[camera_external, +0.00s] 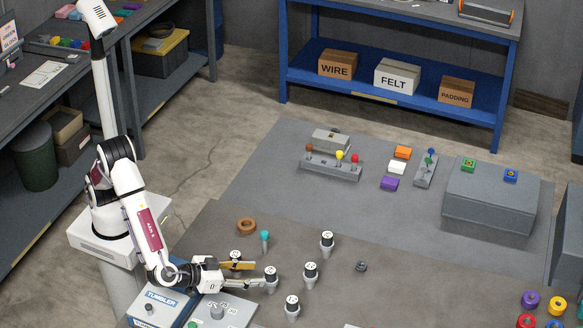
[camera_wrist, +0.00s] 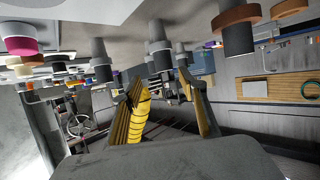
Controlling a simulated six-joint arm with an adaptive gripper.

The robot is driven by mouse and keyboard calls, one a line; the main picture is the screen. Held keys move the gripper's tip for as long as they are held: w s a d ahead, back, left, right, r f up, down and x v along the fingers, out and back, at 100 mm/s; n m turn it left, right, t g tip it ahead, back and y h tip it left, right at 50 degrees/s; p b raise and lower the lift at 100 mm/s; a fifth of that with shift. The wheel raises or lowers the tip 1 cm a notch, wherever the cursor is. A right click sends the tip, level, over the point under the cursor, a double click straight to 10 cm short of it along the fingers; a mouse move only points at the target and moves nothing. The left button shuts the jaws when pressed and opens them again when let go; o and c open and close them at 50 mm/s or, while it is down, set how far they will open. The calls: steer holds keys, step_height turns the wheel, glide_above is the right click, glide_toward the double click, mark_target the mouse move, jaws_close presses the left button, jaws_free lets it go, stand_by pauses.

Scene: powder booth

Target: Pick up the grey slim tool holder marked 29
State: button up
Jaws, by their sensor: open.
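Several grey tool holders with pale bases and dark, marked tops stand upright on the grey table. The markings are too small to read, so I cannot tell which is 29. One holder (camera_external: 270,278) stands at the fingertips of my gripper (camera_external: 257,274). Others stand to its right (camera_external: 311,272), behind right (camera_external: 327,241), in front (camera_external: 292,306) and behind the fingers (camera_external: 235,257). In the wrist view, which looks upside down, my gripper (camera_wrist: 160,86) is open and empty, with a grey holder (camera_wrist: 158,45) ahead between the fingers. Contact cannot be told.
A brown ring (camera_external: 246,226) and a teal-topped piece (camera_external: 265,240) stand behind the gripper. A small dark ring (camera_external: 361,266) lies to the right. A blue box marked TUMBLER (camera_external: 160,302) is below my arm. Coloured rings (camera_external: 530,299) lie far right. The table's middle right is bare.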

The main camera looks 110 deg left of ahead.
mark_target(267, 271)
steer(key=shift+x, duration=1)
steer(key=shift+a, duration=0.15)
steer(key=shift+s+f+x, duration=0.15)
steer(key=shift+s+x, duration=0.05)
steer(key=shift+x, duration=0.75)
steer(key=shift+s+f+x, duration=0.1)
steer(key=shift+s+x, duration=0.05)
steer(key=shift+x, duration=0.85)
steer(key=shift+w+a+f, duration=0.2)
steer(key=shift+w+a, duration=0.2)
steer(key=shift+a, duration=0.1)
jaws_close()
